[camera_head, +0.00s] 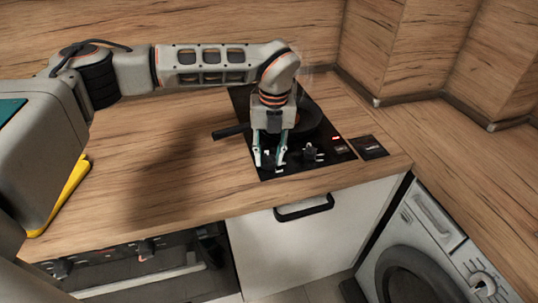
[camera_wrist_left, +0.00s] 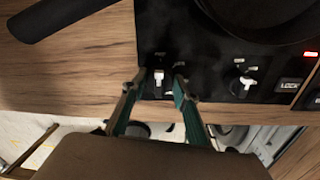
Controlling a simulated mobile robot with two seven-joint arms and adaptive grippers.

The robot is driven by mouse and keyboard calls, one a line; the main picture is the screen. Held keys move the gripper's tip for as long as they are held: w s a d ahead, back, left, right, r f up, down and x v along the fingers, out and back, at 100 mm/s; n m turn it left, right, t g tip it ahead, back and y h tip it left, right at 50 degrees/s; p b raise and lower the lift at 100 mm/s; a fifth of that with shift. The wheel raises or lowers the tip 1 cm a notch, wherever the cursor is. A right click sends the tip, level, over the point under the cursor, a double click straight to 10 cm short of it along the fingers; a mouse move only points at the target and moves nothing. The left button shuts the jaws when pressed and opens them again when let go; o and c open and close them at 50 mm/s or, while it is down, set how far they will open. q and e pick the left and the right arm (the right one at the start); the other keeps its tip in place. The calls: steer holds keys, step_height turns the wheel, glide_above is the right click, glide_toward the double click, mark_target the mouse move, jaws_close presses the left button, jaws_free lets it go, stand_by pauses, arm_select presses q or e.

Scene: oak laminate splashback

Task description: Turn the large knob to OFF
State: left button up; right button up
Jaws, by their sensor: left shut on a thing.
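My left gripper (camera_head: 268,158) reaches down over the front of the black hob. In the left wrist view, its two green fingers (camera_wrist_left: 160,78) stand on either side of a knob with a white pointer (camera_wrist_left: 158,78), and they are shut on it. In the head view this knob is mostly hidden by the fingers. A second knob (camera_head: 313,153) stands to the right, free of the gripper; it also shows in the left wrist view (camera_wrist_left: 240,84). I cannot read an OFF mark, nor tell surely which knob is larger. My right gripper is not in view.
A dark pan (camera_head: 308,118) sits on the hob behind the gripper, its handle (camera_head: 230,131) pointing left. A red light (camera_head: 335,137) glows at the hob's right. The wooden worktop (camera_head: 170,170) is clear to the left. A washing machine (camera_head: 430,250) stands at lower right.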

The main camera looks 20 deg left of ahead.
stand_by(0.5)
arm_select(q)
steer(key=o, duration=1.1)
steer(key=r, duration=1.2)
steer(key=shift+w+d, duration=0.15)
steer(key=shift+d, duration=0.15)
